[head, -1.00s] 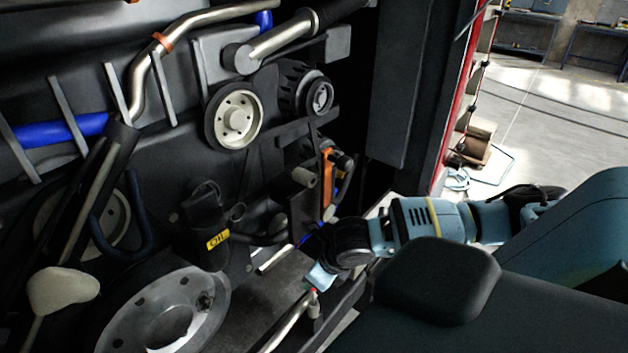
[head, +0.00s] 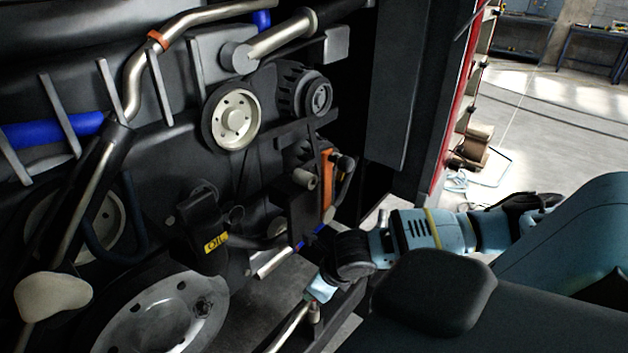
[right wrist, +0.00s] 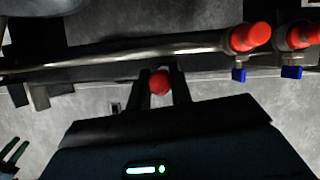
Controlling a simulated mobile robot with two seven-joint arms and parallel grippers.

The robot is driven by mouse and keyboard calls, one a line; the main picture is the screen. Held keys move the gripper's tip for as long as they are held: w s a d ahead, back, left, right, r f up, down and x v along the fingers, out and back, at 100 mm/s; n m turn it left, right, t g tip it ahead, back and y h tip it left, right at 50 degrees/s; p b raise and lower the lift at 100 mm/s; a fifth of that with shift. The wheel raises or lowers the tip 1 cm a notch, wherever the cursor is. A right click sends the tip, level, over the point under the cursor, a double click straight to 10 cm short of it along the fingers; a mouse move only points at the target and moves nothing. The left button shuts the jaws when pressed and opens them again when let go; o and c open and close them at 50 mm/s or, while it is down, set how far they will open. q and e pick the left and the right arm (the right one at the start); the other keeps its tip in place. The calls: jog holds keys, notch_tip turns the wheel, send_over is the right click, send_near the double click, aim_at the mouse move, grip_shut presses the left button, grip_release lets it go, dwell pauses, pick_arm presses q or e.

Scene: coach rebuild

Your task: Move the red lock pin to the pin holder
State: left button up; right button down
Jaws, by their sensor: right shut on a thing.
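My right gripper (right wrist: 163,88) is shut on the red lock pin (right wrist: 159,82); its round red head shows between the dark fingers in the right wrist view. The pin's lower part is hidden there. In the head view my right gripper (head: 318,291) is low, beside the grey tube by the bay's lower edge, and hides the red head. A short pale post (head: 314,313) stands just below it. I cannot tell whether the pin sits in anything. My left gripper (right wrist: 14,152) appears small at the lower left of the right wrist view, its two dark fingers apart. I cannot identify the pin holder.
Two red-capped fittings (right wrist: 250,37) (right wrist: 300,34) with blue tabs lie right of the fingers, near a metal tube (right wrist: 130,52). The engine with its pulley (head: 232,119), orange bracket (head: 328,180) and large flange (head: 165,315) fills the left. Open floor lies at the right.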

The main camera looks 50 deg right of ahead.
pick_arm(q)
jog(key=shift+s+f+b, duration=0.45)
jog(key=shift+f, duration=0.1)
pick_arm(e)
jog(key=shift+f, duration=1)
jog(key=c, duration=0.8)
grip_release()
jog(key=shift+o, duration=0.2)
pick_arm(q)
jog(key=shift+w, duration=0.1)
pick_arm(e)
jog(key=shift+p+v, duration=1.15)
jog(key=shift+v, duration=0.4)
pick_arm(q)
jog(key=w+r+t+p, duration=0.1)
jog(key=w+r+p, duration=0.2)
jog(key=w+r, duration=0.3)
jog(key=shift+r+t, duration=0.3)
jog(key=shift+r, duration=0.8)
pick_arm(e)
jog(key=shift+v, duration=2.5)
pick_arm(q)
jog(key=shift+s+a+f, duration=0.15)
jog(key=shift+a+f, duration=0.1)
jog(key=shift+a, duration=0.05)
pick_arm(e)
jog(key=v, duration=0.7)
jog(key=shift+s+r, duration=0.2)
jog(key=shift+r, duration=0.15)
